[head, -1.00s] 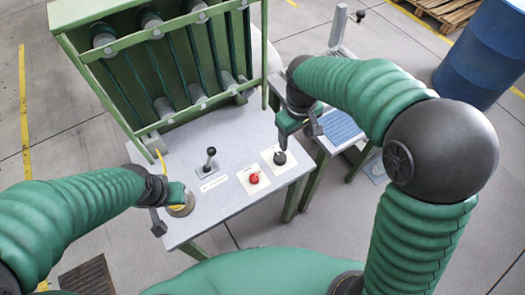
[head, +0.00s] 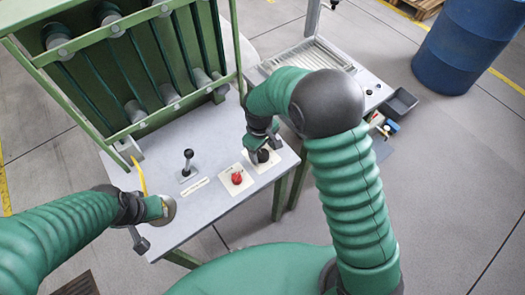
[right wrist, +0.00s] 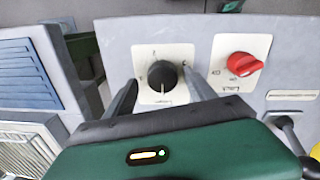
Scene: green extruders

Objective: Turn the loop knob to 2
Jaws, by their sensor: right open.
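The loop knob (right wrist: 162,77) is round and black on a white plate with small marks around it and blurred lettering below. Its pointer setting is too small to read. In the head view, the knob (head: 263,156) is partly hidden by my right gripper (head: 262,145). In the right wrist view, my right gripper (right wrist: 160,84) is open, with one finger on each side of the knob and gaps between. My left gripper (head: 152,225) is at the table's left front edge, by a round disc; its finger opening is unclear.
A red knob (head: 237,178) on its own white plate sits beside the black one. A black-topped lever (head: 188,163) stands farther left on the grey table (head: 205,210). A green frame with rollers (head: 130,70) rises behind. A blue barrel (head: 470,45) stands at the back right.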

